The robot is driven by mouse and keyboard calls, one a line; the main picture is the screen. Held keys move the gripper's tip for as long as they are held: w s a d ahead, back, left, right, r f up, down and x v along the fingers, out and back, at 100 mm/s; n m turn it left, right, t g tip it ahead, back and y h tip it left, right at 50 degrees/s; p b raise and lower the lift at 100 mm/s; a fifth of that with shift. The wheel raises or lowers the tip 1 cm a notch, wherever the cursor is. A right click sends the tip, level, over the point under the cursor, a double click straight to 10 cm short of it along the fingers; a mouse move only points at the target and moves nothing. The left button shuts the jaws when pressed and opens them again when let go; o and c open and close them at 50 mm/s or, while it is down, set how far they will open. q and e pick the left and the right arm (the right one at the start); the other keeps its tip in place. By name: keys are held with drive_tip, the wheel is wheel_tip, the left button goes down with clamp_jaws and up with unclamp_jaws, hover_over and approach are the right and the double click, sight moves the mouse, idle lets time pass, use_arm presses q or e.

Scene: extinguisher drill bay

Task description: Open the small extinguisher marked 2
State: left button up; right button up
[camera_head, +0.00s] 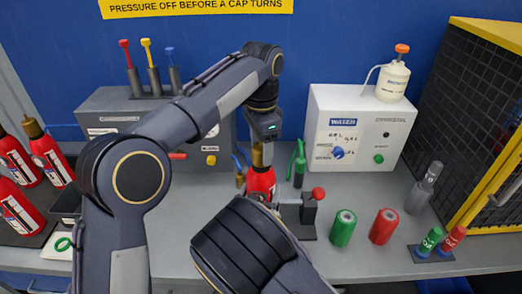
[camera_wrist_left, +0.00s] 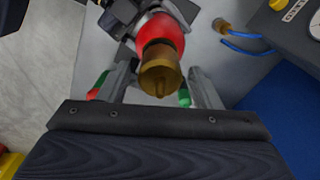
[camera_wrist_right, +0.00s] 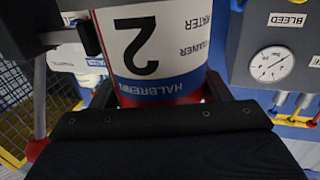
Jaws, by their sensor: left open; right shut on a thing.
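The small red extinguisher marked 2 (camera_head: 262,183) stands upright on the bench; its label with the large 2 (camera_wrist_right: 150,45) fills the right wrist view. Its brass cap (camera_wrist_left: 160,70) is on top, above the red shoulder. My left gripper (camera_head: 264,138) is over the extinguisher, pointing down. In the left wrist view its fingers are open, one on each side of the cap, with gaps showing. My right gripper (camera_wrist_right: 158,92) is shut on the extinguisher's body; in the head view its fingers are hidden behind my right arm.
A block with a red-knobbed lever (camera_head: 310,212) stands close right of the extinguisher. Green (camera_head: 343,228) and red (camera_head: 384,226) cylinders stand farther right. The white water unit (camera_head: 352,125) and a grey gauge unit (camera_head: 110,105) are behind. Several larger extinguishers (camera_head: 48,157) stand at left.

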use_arm(q)
drive_tip(key=shift+f, duration=1.1)
drive_tip(key=c, duration=1)
drive_tip(key=n, duration=0.6)
drive_tip(key=shift+r, duration=0.2)
drive_tip(key=shift+r, duration=0.95)
